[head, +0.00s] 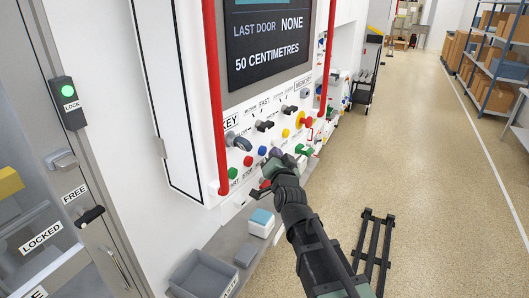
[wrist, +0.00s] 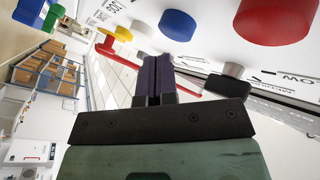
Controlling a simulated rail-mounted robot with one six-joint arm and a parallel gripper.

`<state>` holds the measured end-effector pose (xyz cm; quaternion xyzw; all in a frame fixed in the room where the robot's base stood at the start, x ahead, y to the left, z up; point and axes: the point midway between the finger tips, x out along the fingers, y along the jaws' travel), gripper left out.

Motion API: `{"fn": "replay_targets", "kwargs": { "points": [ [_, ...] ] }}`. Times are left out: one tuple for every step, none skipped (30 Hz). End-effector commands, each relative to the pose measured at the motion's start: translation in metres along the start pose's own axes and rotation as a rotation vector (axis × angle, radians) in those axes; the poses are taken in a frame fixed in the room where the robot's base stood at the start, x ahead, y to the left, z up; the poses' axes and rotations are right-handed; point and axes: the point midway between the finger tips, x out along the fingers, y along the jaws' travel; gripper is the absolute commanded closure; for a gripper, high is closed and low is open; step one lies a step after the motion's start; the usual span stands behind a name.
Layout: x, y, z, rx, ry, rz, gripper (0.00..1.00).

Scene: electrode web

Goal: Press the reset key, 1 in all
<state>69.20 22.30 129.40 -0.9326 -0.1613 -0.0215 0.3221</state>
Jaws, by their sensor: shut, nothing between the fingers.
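The panel carries a row of round keys: a green one (head: 233,173), a red one (head: 248,160) and a blue one (head: 262,151). Their small labels are too small or cut off to read, so I cannot tell which is the reset key. In the wrist view a blue key (wrist: 178,25), a white key (wrist: 143,30) and a large red key (wrist: 275,20) stand out from the panel. My gripper (head: 277,154) is close in front of the panel. Its fingers (wrist: 153,64) are shut and empty, below the blue and white keys in the wrist picture, apparently not touching them.
Red vertical rails (head: 215,100) flank the screen (head: 266,45). Grey rotary knobs (head: 238,141) and a red emergency button (head: 304,121) are on the panel. A grey bin (head: 203,275) and a white-blue box (head: 260,222) sit on the ledge below. A dark rack (head: 374,245) lies on the floor.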

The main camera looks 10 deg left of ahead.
Motion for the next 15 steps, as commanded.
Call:
{"fn": "replay_targets", "kwargs": {
  "points": [
    [-0.001, 0.001, -0.001, -0.001, 0.0, 0.0, 1.0],
    [-0.002, 0.001, -0.001, -0.001, 0.001, 0.0, 1.0],
    [-0.004, 0.003, -0.003, -0.001, 0.001, 0.0, 1.0],
    [-0.006, 0.004, -0.004, -0.002, 0.001, 0.0, 1.0],
    [-0.008, 0.005, -0.006, -0.002, 0.001, 0.0, 1.0],
    [-0.011, 0.007, -0.008, -0.002, 0.001, 0.0, 1.0],
    [-0.014, 0.009, -0.009, -0.002, 0.001, 0.0, 1.0],
    [-0.016, 0.01, -0.011, -0.002, 0.001, 0.0, 1.0],
    [-0.019, 0.013, -0.013, -0.002, 0.001, 0.001, 1.0],
    [-0.021, 0.014, -0.015, -0.002, 0.001, 0.001, 1.0],
    [-0.023, 0.016, -0.016, -0.002, 0.002, 0.001, 1.0],
    [-0.025, 0.018, -0.018, -0.003, 0.002, 0.0, 1.0],
    [-0.028, 0.019, -0.02, -0.003, 0.002, 0.0, 1.0],
    [-0.029, 0.021, -0.021, -0.003, 0.002, 0.0, 1.0],
    [-0.032, 0.022, -0.023, -0.002, 0.002, 0.0, 1.0]
  ]
}}
